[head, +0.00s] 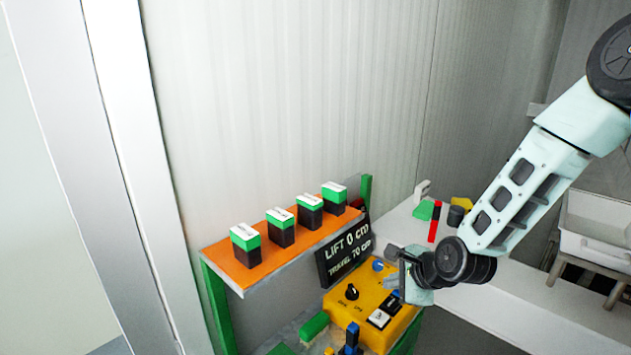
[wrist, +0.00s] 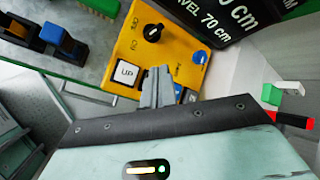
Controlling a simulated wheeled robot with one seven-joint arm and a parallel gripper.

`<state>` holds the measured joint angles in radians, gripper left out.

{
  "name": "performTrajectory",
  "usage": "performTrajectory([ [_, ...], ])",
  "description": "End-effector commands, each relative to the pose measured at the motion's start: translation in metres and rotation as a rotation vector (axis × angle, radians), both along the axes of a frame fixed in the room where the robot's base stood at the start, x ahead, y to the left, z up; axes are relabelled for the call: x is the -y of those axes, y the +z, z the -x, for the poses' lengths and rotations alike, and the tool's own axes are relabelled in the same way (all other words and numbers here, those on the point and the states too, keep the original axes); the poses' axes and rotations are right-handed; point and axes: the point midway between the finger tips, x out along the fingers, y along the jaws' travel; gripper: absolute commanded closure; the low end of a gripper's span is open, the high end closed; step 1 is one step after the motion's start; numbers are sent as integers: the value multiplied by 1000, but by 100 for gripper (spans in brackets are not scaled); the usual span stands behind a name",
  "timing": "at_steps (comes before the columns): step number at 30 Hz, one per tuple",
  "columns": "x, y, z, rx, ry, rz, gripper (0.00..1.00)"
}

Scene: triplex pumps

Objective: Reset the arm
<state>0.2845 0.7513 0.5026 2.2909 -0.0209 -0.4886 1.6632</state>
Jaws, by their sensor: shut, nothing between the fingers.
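My gripper (head: 398,268) is in front of the yellow control box in the head view, at the end of my arm coming from the upper right. In the wrist view my gripper (wrist: 157,78) shows as two grey fingers pressed together, with nothing between them. The fingers overlap the yellow control box (wrist: 165,40) from this view, beside the white UP button (wrist: 126,73). The box (head: 349,311) also carries a black knob and blue buttons. I cannot tell whether the fingertips touch it.
An orange shelf (head: 243,281) holds several green-and-black boxes (head: 280,228). A dark display (head: 345,250) reading lift 0 cm and travel 70 cm stands above the control box. Small coloured items, including a red marker (head: 434,222), lie on the white counter. A white bin (head: 594,240) is at right.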

Motion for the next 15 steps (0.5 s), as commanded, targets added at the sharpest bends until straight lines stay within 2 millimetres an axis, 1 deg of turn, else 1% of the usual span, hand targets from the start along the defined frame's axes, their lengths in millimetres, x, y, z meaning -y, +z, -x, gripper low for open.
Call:
performTrajectory([
  [1, -16, 4, 13, 8, 126, 79, 100],
  [2, -25, 7, 23, 10, 214, 134, 100],
  [3, -36, 11, 38, 13, 338, 210, 100],
  [5, -50, 18, 64, 18, 533, 323, 100],
  [6, -59, 23, 82, 24, 663, 393, 100],
  [8, -68, 30, 109, 35, 859, 491, 100],
  [9, -73, 34, 128, 42, 988, 552, 100],
  [10, -76, 37, 143, 48, 1086, 595, 100],
  [11, -78, 41, 157, 57, 1185, 635, 100],
  [12, -80, 45, 177, 66, 1314, 684, 100],
  [14, -81, 52, 206, 83, 1502, 748, 100],
  [15, -80, 56, 224, 95, 1620, 782, 100],
])
